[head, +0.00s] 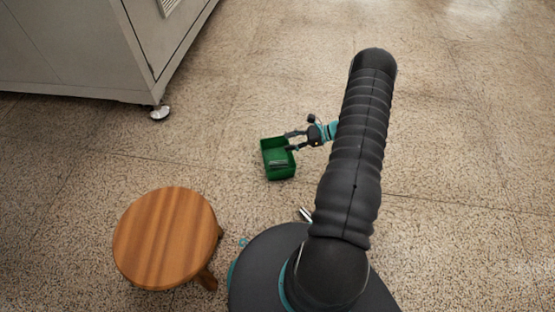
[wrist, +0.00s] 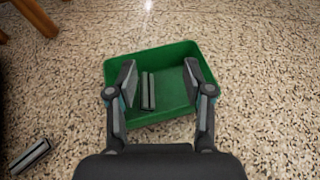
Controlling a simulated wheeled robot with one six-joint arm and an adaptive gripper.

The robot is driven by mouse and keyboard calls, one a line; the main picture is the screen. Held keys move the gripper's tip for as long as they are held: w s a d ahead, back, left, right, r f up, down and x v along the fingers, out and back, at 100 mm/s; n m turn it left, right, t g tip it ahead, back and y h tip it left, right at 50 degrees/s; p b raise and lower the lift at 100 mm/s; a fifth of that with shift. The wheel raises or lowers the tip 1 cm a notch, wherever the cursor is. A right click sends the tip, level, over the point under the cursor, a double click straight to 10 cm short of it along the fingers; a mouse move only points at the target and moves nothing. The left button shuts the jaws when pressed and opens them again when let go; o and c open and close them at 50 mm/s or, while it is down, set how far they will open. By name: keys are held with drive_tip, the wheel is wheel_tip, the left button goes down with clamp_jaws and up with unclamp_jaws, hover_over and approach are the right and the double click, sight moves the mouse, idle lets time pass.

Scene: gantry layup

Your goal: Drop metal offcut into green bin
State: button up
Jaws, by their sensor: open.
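A green bin (head: 264,158) stands on the floor; in the wrist view the bin (wrist: 178,53) fills the middle. A grey metal offcut (wrist: 148,91), like a short channel with two bright edges, shows inside the bin; it also shows there in the head view (head: 278,163). My gripper (head: 289,142) is over the bin's far right part. In the wrist view my gripper (wrist: 161,72) is open, with the offcut seen between its fingers, touching neither. A second similar metal piece (wrist: 30,157) lies on the floor outside the bin, partly hidden in the head view (head: 306,214).
A round wooden stool (head: 165,238) stands at the lower left; its legs (wrist: 36,16) show in the wrist view. A large grey cabinet (head: 85,45) on feet is at the upper left. The speckled floor right of my arm is clear.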

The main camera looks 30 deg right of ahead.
drive_tip(key=v, duration=1.2)
drive_tip(key=shift+f, duration=0.1)
